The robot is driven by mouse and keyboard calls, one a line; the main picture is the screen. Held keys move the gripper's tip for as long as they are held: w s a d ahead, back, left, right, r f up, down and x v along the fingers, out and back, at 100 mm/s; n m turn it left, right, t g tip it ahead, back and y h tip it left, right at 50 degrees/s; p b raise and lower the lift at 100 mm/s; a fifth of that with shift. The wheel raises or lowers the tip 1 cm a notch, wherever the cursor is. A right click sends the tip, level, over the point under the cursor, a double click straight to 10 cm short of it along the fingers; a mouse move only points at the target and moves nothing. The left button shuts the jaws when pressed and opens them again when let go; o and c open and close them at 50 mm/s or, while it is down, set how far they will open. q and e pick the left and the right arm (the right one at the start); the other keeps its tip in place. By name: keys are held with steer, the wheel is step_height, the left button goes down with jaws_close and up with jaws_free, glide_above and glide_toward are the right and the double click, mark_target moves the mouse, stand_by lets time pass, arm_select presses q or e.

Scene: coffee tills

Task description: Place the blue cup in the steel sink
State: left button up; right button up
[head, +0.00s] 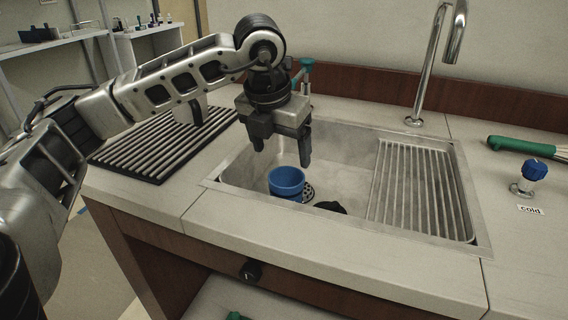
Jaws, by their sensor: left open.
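The blue cup (286,184) stands upright in the steel sink (338,138), beside the drain on the basin floor. My left gripper (282,156) points down over the basin, above the cup. Its jaws are open with nothing between them, and the cup looks apart from the fingers. The sink's left part is partly hidden behind my gripper. My right gripper is not in view.
A ribbed metal rack (420,190) fills the sink's right side. A small black object (331,207) lies near the drain. A tall faucet (432,65) stands behind. A dark ribbed mat (150,148) lies left; a blue-topped cold tap (533,172) and green-handled tool (520,146) are right.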

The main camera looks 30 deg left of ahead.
arm_select(q)
steer(key=shift+v, duration=1.2)
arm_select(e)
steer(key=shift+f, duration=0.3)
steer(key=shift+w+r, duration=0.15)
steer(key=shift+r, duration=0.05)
